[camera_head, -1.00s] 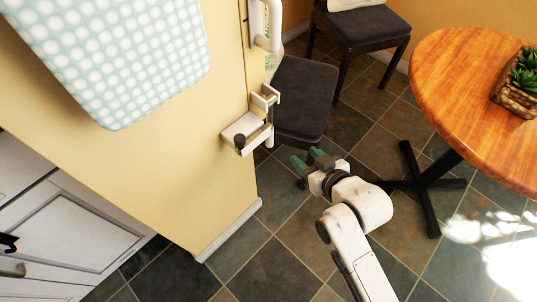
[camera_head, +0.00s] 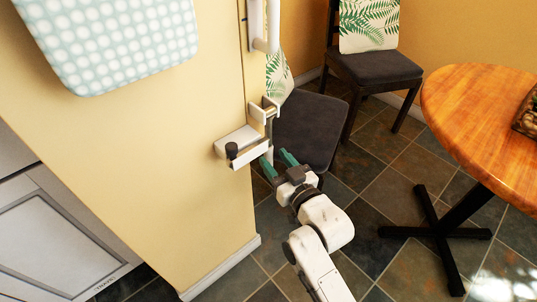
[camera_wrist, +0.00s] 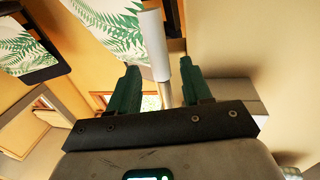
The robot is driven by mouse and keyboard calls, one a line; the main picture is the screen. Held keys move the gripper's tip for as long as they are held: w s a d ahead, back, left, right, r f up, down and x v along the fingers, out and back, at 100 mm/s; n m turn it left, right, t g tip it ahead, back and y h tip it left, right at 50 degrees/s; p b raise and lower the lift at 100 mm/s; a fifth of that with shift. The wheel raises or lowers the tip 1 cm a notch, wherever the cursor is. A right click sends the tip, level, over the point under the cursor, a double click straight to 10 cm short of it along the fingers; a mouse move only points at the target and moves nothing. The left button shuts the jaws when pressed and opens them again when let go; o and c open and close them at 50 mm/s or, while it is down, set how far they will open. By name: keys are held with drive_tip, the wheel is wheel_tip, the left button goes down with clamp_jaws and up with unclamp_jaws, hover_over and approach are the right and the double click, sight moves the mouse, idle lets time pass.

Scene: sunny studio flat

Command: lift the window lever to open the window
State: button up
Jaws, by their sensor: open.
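A white fixture (camera_head: 243,140) with a dark round knob (camera_head: 232,150) juts from the edge of the yellow wall in the head view. A white upright handle (camera_head: 265,25) is above it. I cannot tell for sure which part is the window lever. My gripper (camera_head: 279,163) is open and empty, just right of and slightly below the fixture. In the wrist view, a pale rod (camera_wrist: 155,45) runs down the picture beyond and between the open green fingers (camera_wrist: 160,70). Contact with it is not visible. The window itself is not clear in the head view.
A dark chair seat (camera_head: 308,130) is close behind my gripper. Another chair (camera_head: 375,68) stands further back. A round wooden table (camera_head: 480,115) is at the right. A dotted board (camera_head: 115,40) hangs on the wall, and tiled floor (camera_head: 360,185) is open between.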

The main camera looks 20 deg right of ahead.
sight(271, 155)
drive_tip(key=shift+w+a+b, duration=0.2)
drive_tip(key=shift+w+b, duration=0.2)
drive_tip(key=shift+w, duration=1.65)
clamp_jaws()
